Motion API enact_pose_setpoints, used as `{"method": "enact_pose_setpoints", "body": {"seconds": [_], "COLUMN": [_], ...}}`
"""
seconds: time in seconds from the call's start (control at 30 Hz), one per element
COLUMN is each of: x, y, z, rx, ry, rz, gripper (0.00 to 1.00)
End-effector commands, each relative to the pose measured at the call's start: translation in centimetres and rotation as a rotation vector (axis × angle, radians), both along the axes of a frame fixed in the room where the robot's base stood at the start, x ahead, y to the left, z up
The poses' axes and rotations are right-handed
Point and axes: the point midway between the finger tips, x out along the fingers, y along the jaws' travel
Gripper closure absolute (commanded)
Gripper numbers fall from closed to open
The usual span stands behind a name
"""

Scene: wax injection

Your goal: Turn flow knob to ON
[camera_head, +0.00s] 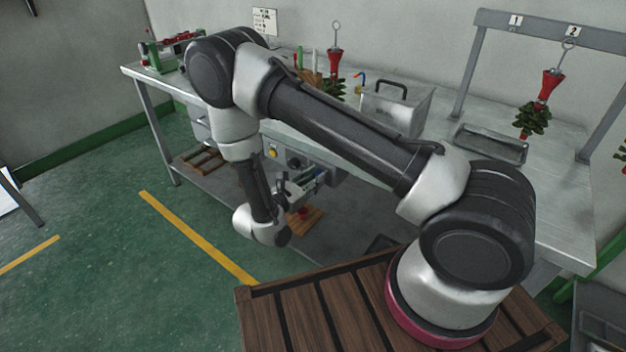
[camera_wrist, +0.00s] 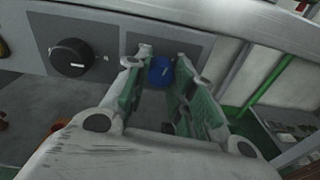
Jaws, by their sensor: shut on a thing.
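A blue knob (camera_wrist: 160,70) sits on a grey front panel in the wrist view, between the two fingertips. My gripper (camera_wrist: 161,75) is shut on this knob, with one green-padded finger on each side of it. Which way the knob points and any label on it cannot be made out. In the head view my gripper (camera_head: 304,190) is low in front of the panel under the workbench, partly hidden by my arm. The blue knob cannot be told apart there.
A larger black knob (camera_wrist: 72,57) is on the panel left of the gripper. In the head view a yellow button (camera_head: 272,152) is on the panel under the bench (camera_head: 480,195). A metal box (camera_head: 395,105) and hanging red-and-green pieces (camera_head: 548,88) are above. Floor at left is clear.

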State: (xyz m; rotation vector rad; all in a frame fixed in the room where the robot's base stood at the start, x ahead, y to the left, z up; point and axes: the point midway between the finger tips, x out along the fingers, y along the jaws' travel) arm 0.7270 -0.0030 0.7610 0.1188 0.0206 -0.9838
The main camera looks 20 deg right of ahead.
Motion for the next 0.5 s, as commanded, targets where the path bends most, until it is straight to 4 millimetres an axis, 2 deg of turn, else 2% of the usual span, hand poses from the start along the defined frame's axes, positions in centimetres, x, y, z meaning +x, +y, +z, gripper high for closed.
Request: {"method": "enact_pose_setpoints", "body": {"seconds": [0.5], "x": [-0.08], "y": [-0.02], "z": [-0.11], "rx": [0.236], "ry": [-0.318], "rz": [0.0], "gripper": [0.99]}}
